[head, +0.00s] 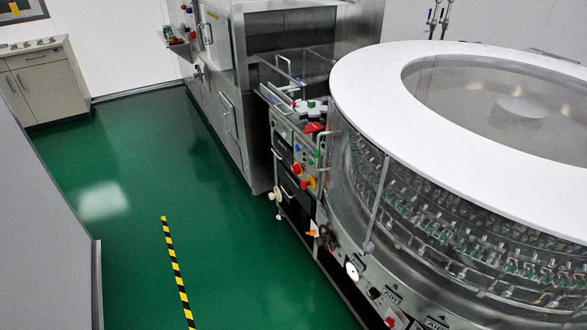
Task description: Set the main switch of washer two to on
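A large round machine (375,80) with a white ring top and rows of clamps inside its clear wall fills the right side. A control panel (291,147) at its left end carries coloured buttons and a red and yellow rotary switch (309,183). A smaller red knob (297,168) sits just above that switch. The position of the switch is too small to read. No label tells me which machine is washer two. Neither of my grippers is in view.
Open green floor (120,210) lies left of the machine, with a yellow-black floor strip (175,270). A steel cabinet machine (225,90) stands behind. A grey cupboard (40,82) is at the back left. A grey wall or panel (40,240) edges the near left.

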